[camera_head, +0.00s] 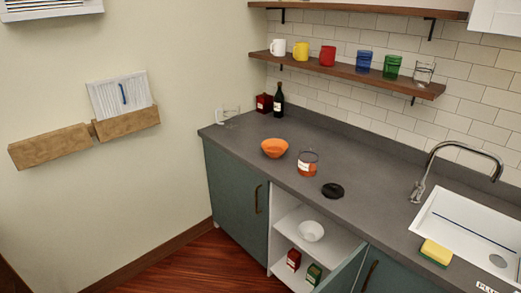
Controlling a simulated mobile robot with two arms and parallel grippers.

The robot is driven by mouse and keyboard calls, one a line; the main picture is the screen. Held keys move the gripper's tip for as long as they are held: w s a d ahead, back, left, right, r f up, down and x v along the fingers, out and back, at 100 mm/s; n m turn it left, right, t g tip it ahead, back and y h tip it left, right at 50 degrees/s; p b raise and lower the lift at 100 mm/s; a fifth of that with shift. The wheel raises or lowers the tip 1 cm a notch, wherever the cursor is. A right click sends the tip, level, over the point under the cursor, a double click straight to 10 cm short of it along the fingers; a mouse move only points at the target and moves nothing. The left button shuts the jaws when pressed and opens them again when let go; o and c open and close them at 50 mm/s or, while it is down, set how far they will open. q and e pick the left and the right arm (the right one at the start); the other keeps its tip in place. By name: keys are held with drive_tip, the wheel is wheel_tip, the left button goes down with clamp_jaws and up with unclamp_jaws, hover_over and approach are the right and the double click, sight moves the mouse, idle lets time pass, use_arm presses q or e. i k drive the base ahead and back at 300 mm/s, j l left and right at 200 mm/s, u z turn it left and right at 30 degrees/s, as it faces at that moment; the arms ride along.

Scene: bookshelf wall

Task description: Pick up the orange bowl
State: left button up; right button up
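The orange bowl (274,148) stands upright on the grey countertop (330,145), left of a glass jar with orange contents. It looks empty, and nothing covers it. Neither of my grippers shows in the head view.
The jar (308,163) and a black round lid (333,190) lie to the bowl's right. A cabinet door (343,272) is open below, with a white bowl (311,231) inside. A shelf (345,70) holds cups above.

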sight(275, 148)
drive_tip(key=i+j, duration=0.2)
drive_tip(key=j, duration=0.15)
drive_tip(key=i+j, duration=0.2)
drive_tip(key=j, duration=0.2)
drive_tip(key=i+j, duration=0.15)
drive_tip(key=j, duration=0.2)
drive_tip(key=i+j+z, duration=0.1)
drive_tip(key=j, duration=0.3)
drive_tip(key=i+j, duration=0.15)
drive_tip(key=i, duration=0.2)
drive_tip(key=i+j, duration=0.15)
drive_tip(key=i, duration=0.2)
drive_tip(key=i+j, duration=0.15)
drive_tip(key=i, duration=0.25)
drive_tip(key=i+l+z, duration=0.1)
drive_tip(key=i+l, duration=0.65)
drive_tip(key=l, duration=0.45)
drive_tip(key=z, duration=0.05)
